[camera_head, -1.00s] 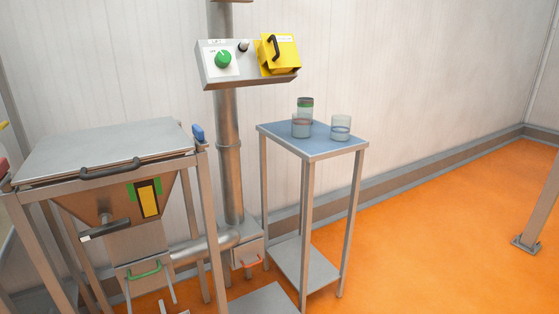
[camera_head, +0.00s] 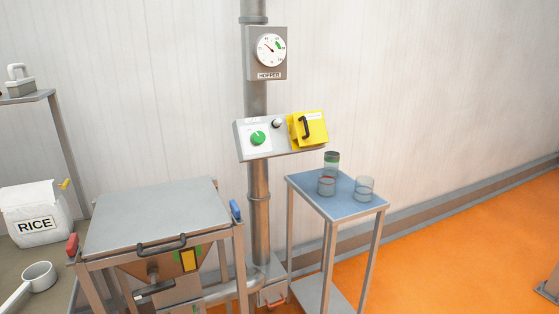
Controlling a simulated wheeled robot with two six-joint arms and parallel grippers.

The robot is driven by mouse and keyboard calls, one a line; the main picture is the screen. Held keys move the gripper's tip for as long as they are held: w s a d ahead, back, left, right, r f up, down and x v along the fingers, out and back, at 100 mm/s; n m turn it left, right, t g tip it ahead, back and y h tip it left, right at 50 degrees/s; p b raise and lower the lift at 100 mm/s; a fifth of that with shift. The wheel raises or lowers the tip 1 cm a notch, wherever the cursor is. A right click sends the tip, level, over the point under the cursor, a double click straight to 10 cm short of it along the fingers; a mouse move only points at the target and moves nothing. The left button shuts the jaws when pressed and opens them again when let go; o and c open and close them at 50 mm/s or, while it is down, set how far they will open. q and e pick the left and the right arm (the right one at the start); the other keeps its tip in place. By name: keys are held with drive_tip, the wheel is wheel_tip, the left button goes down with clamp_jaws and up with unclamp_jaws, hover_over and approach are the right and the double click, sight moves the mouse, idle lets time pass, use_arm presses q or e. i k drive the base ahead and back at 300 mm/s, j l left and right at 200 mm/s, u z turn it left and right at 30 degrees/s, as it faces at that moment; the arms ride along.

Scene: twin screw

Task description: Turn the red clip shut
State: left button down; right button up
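The red clip (camera_head: 72,245) is at the left front corner of the hopper's flat grey lid (camera_head: 155,215). It stands roughly upright beside the lid's edge; whether it is engaged is too small to tell. A matching blue clip (camera_head: 235,209) stands at the lid's right side. The lid lies flat on the hopper frame, with a dark handle (camera_head: 162,244) along its front edge. Neither of my grippers is in view.
Left of the hopper are a white RICE bag (camera_head: 34,226) and a white scoop (camera_head: 38,276). Behind, a pole carries a dial gauge (camera_head: 270,50) and a control box (camera_head: 258,138) with a yellow cover. A blue-topped table (camera_head: 345,203) with several jars stands right.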

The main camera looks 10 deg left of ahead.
sight(75, 253)
drive_tip(key=u, duration=1.5)
